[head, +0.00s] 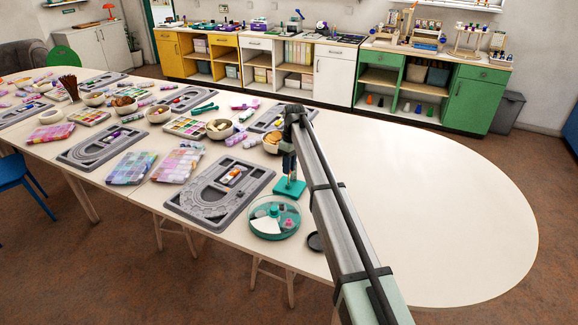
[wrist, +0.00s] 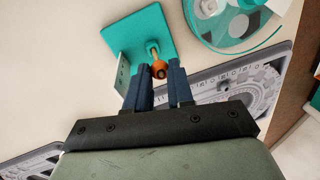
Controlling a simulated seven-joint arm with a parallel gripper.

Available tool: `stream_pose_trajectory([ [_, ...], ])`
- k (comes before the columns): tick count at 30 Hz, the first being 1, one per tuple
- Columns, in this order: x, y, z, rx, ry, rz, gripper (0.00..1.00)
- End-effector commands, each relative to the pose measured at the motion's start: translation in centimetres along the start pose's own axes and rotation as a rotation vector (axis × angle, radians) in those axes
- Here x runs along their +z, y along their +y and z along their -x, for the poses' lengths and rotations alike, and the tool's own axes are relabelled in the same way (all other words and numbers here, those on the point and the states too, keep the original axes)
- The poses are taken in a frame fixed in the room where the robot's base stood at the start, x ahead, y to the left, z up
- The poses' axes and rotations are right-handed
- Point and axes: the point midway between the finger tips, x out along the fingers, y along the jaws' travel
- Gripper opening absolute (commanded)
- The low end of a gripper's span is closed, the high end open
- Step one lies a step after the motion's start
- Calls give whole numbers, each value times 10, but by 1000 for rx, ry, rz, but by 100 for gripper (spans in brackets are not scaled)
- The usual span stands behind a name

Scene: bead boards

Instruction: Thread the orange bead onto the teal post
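The orange bead (wrist: 160,71) is between the fingertips of my gripper (wrist: 160,76) in the wrist view, with its dark hole showing. My gripper is shut on it. A thin brass-coloured post (wrist: 152,49) rises from a square teal base (wrist: 136,34). The bead overlaps the near end of the post in this view; I cannot tell whether the post is inside the hole. In the head view my gripper (head: 290,172) is over the teal base (head: 287,191), and the bead is too small to make out clearly.
A round clear-lidded teal tray (head: 274,220) stands just in front of the base. A grey bead board (head: 220,195) lies to the left, with a small dark disc (head: 315,241) to the right. The table's right side (head: 450,190) is clear.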

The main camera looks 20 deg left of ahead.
Motion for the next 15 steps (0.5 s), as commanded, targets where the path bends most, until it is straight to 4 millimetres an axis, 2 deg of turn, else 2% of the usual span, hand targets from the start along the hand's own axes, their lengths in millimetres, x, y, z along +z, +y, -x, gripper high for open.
stream_pose_trajectory([
  [2, 0, 0, 0, 0, 0, 0, 29],
  [9, 0, 0, 0, 0, 0, 0, 52],
  [15, 0, 0, 0, 0, 0, 0, 52],
])
